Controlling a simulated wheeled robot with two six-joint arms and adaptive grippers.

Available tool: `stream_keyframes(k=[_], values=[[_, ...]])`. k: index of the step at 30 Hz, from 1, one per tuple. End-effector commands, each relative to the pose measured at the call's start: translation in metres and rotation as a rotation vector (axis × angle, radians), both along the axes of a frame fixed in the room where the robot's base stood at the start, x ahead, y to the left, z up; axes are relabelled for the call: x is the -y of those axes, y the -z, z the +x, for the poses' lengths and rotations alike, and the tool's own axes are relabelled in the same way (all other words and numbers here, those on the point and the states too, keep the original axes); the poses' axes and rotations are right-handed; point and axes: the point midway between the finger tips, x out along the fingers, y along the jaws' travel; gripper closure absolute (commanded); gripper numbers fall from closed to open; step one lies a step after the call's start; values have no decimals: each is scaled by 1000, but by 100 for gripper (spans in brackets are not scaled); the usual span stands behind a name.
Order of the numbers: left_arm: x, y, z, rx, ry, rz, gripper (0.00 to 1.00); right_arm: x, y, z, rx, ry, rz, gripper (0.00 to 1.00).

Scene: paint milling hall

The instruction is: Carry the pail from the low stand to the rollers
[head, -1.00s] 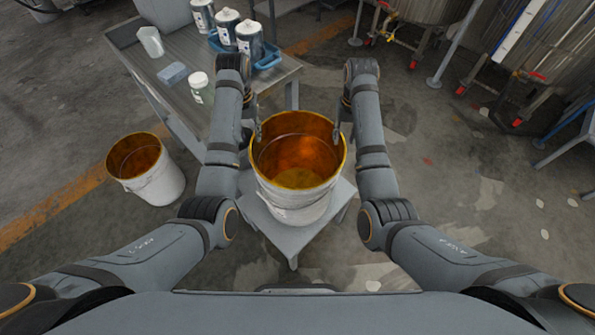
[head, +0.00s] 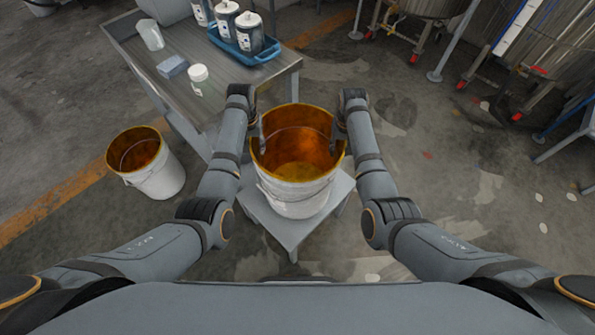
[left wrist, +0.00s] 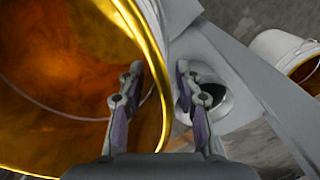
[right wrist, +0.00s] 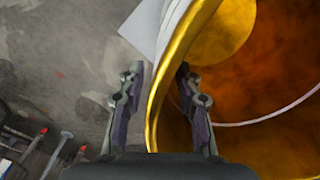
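The pail (head: 298,200) is white with an amber-gold inside and rim, and stands upright on the low grey stand (head: 290,237). My left gripper (head: 259,138) is at the left side of its rim. In the left wrist view the open fingers (left wrist: 158,78) straddle the rim, one inside and one outside. My right gripper (head: 342,140) is at the right side of the rim. In the right wrist view its fingers (right wrist: 160,80) are also apart with the rim between them. I cannot make out the rollers.
A second amber-lined pail (head: 155,178) stands on the floor at left. A grey table (head: 215,98) behind holds a blue tray (head: 262,56) of cans, a white-lidded jar (head: 198,80) and a pitcher (head: 150,36). Steel tanks (head: 520,55) are at back right. Floor to the right is mostly clear.

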Motion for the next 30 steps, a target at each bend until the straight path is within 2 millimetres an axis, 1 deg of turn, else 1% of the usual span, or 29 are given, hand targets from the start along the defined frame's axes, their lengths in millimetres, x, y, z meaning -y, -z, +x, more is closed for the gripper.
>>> stream_keyframes(k=[6, 7, 12, 14, 15, 30], values=[[0, 0, 0, 0, 0, 0, 66, 0, 0, 0, 0, 0, 0, 66], [0, 0, 0, 0, 0, 0, 67, 0, 0, 0, 0, 0, 0, 67], [0, 0, 0, -1, 0, 0, 90, 0, 0, 0, 0, 0, 0, 90], [0, 0, 0, -1, 0, 0, 98, 0, 0, 0, 0, 0, 0, 98], [0, 0, 0, -1, 0, 0, 100, 0, 0, 0, 0, 0, 0, 100], [-1, 0, 0, -1, 0, 3, 100, 1, 0, 0, 1, 0, -2, 100]])
